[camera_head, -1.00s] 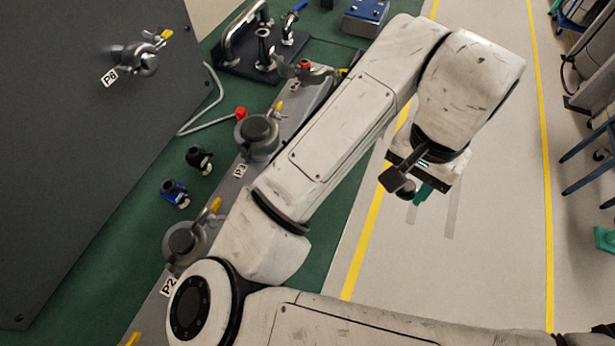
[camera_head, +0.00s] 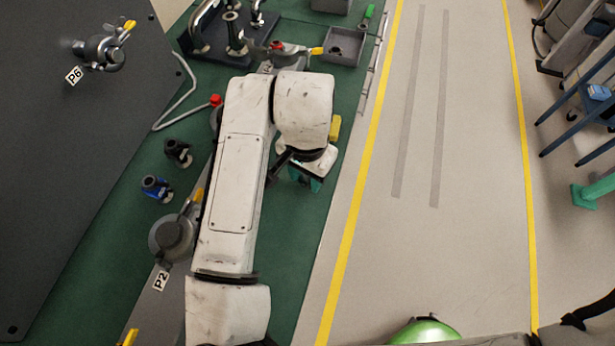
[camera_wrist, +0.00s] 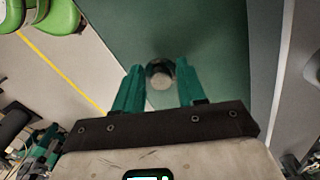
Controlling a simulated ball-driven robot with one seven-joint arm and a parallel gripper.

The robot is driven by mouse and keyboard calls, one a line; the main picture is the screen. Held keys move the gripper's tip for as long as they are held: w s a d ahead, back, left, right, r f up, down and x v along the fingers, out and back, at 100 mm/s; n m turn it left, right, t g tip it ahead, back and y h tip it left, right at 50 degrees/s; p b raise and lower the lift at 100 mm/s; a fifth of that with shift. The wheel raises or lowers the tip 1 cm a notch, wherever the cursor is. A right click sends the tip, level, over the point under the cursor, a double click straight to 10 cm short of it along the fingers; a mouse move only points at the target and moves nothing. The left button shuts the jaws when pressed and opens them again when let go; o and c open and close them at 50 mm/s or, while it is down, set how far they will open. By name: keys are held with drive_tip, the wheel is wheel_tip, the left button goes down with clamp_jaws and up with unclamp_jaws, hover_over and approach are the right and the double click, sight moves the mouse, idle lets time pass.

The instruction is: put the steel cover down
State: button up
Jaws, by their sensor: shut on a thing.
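My gripper (camera_wrist: 158,80) is shut on a small round grey piece, the steel cover (camera_wrist: 160,73), held between the green fingertips in the wrist view. Behind it lies the dark green mat (camera_wrist: 225,50). In the head view my gripper (camera_head: 308,181) hangs over the right part of the green bench mat (camera_head: 290,235), mostly under my wrist. The cover is hidden there. How high it is above the mat cannot be told.
A yellow block (camera_head: 335,127) lies just beyond my gripper. A grey tray (camera_head: 343,46) sits farther back. A grey clamp fitting marked P2 (camera_head: 172,238) and two small fittings, blue (camera_head: 155,187) and black (camera_head: 178,152), stand left. The mat nearer me looks clear.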

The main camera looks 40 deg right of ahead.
drive_tip(key=shift+s+d+f, duration=0.1)
drive_tip(key=shift+f, duration=1.15)
drive_tip(key=shift+f, duration=0.15)
drive_tip(key=o, duration=1.1)
drive_tip(key=shift+c, duration=0.2)
